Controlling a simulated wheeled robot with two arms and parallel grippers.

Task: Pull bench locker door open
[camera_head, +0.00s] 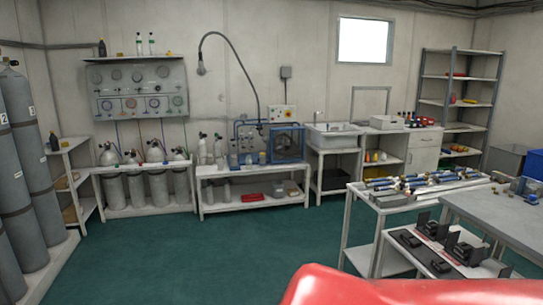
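A white bench cabinet (424,152) stands against the back wall, right of centre, at the end of the bench. Its front seems to have a drawer (428,139) above and a locker door (422,161) below. The door looks shut, flush with the front; its handle is too small to make out clearly. The cabinet is across the room from me, and its lowest part is partly hidden behind the worktable in front. Neither of my grippers is in view.
A white worktable (360,215) with blue-and-silver fittings, a low table with black parts (430,268) and a grey table (490,213) stand at right, before the cabinet. Green floor (225,250) is clear in the middle. Gas cylinders (20,180) line the left.

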